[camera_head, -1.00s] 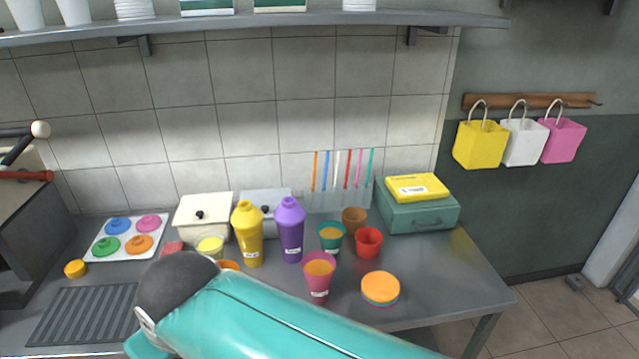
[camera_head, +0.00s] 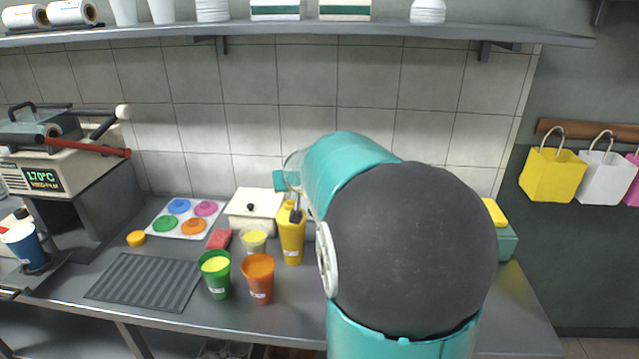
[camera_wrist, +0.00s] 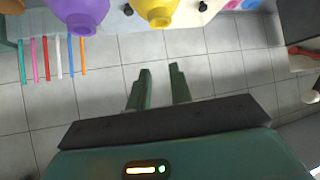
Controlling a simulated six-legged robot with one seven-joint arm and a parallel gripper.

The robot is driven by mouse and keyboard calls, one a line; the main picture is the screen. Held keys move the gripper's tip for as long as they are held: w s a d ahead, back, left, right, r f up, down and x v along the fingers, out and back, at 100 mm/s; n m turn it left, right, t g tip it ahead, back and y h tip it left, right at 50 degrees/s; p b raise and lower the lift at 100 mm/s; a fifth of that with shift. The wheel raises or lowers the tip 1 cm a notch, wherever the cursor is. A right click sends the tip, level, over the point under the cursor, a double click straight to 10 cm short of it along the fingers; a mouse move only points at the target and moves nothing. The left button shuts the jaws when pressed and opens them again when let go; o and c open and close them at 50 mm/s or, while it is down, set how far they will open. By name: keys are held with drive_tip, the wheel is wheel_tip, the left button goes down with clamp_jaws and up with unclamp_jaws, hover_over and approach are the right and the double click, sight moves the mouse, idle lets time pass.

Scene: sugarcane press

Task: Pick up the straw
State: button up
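Several straws stand in a row at the left of the wrist view, which looks upside down. They are teal (camera_wrist: 22,62), pink (camera_wrist: 34,60), red (camera_wrist: 46,58), white (camera_wrist: 58,58), blue (camera_wrist: 70,56) and orange (camera_wrist: 82,54). My gripper (camera_wrist: 160,68) is open and empty in the wrist view, its two dark green fingers apart. It is to the right of the straws there, apart from them, with tiled wall behind. In the head view my arm hides the straws.
The purple shaker (camera_wrist: 80,12) and yellow shaker (camera_wrist: 155,10) are near my gripper in the wrist view. Green (camera_head: 215,275) and orange (camera_head: 258,278) cups stand at the counter front. A shelf (camera_head: 380,38) runs above; paper bags (camera_head: 553,175) hang at right.

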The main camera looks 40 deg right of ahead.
drive_tip(key=s+d+f+m+h, duration=0.1)
drive_tip(key=d+f, duration=0.2)
drive_tip(key=d, duration=0.7)
drive_tip(key=d+f+m+h, duration=0.2)
drive_tip(key=d+f, duration=0.1)
drive_tip(key=d, duration=0.6)
drive_tip(key=s+d+f+m+h, duration=0.1)
drive_tip(key=d+f, duration=0.3)
drive_tip(key=d, duration=0.6)
drive_tip(key=x, duration=0.7)
drive_tip(key=shift+w+d+r, duration=0.15)
drive_tip(key=shift+w, duration=0.15)
drive_tip(key=x, duration=0.5)
drive_tip(key=shift+w, duration=0.2)
clamp_jaws()
